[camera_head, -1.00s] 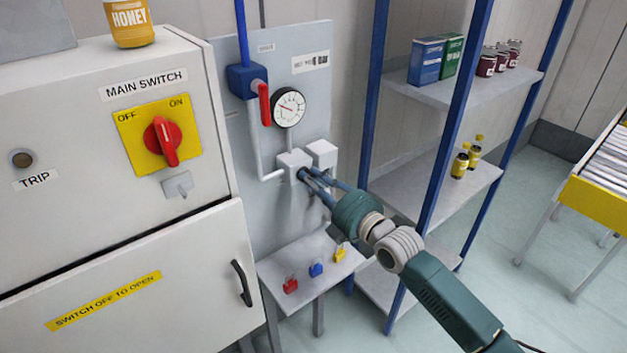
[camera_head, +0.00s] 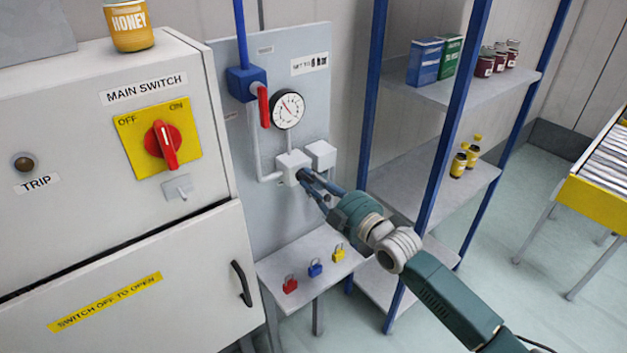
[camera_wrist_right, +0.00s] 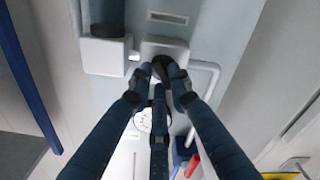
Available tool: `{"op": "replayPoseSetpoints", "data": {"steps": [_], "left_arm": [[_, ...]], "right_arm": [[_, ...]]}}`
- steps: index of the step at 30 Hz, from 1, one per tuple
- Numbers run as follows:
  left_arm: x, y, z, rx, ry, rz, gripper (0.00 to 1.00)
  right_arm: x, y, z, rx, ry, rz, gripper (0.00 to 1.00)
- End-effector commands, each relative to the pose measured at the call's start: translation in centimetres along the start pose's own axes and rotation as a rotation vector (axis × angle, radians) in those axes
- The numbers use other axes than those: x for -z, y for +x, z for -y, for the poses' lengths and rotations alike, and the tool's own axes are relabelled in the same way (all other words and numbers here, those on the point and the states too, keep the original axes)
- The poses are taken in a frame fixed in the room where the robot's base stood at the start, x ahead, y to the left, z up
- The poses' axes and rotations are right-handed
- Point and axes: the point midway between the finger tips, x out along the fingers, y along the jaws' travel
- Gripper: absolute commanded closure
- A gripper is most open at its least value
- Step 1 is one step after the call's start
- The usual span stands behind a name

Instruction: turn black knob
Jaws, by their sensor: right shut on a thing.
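The black knob (camera_wrist_right: 162,62) sits on the front of a white box (camera_wrist_right: 165,47), mostly hidden by my fingers. In the head view the white box (camera_head: 291,162) is mounted on the grey panel below the gauge. My right gripper (camera_head: 304,176) reaches in from the lower right and is shut on the black knob; its fingers (camera_wrist_right: 160,75) close around it in the wrist view. The round gauge (camera_head: 288,109) has a needle pointing to the upper left. A label (camera_head: 310,63) above it reads "SET TO" and a bar value. My left gripper is out of view.
A red-handled valve (camera_head: 264,106) is left of the gauge. Padlocks (camera_head: 315,268) stand on a small shelf (camera_head: 300,258) below. A second white box (camera_head: 320,154) is beside the first. A blue-post rack (camera_head: 450,120) stands close right of my arm.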

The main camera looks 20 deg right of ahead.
Motion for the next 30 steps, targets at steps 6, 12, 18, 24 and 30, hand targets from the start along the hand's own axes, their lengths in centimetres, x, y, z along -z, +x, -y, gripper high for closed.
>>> {"op": "replayPoseSetpoints", "data": {"steps": [6, 12, 18, 24, 30], "left_arm": [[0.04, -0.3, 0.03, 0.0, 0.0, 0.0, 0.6], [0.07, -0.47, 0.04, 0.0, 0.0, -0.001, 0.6], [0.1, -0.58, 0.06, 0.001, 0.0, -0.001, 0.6], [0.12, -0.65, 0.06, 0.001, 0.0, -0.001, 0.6], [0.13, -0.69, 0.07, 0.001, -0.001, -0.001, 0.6]], "right_arm": [[-0.16, -0.01, 0.04, 0.001, 0.207, 0.002, 1.0], [-0.26, -0.02, 0.07, 0.0, 0.392, 0.002, 1.0], [-0.32, -0.01, 0.12, 0.0, 0.551, 0.001, 1.0], [-0.36, -0.01, 0.17, 0.0, 0.667, 0.001, 1.0], [-0.39, -0.01, 0.21, 0.0, 0.735, 0.001, 1.0]]}}
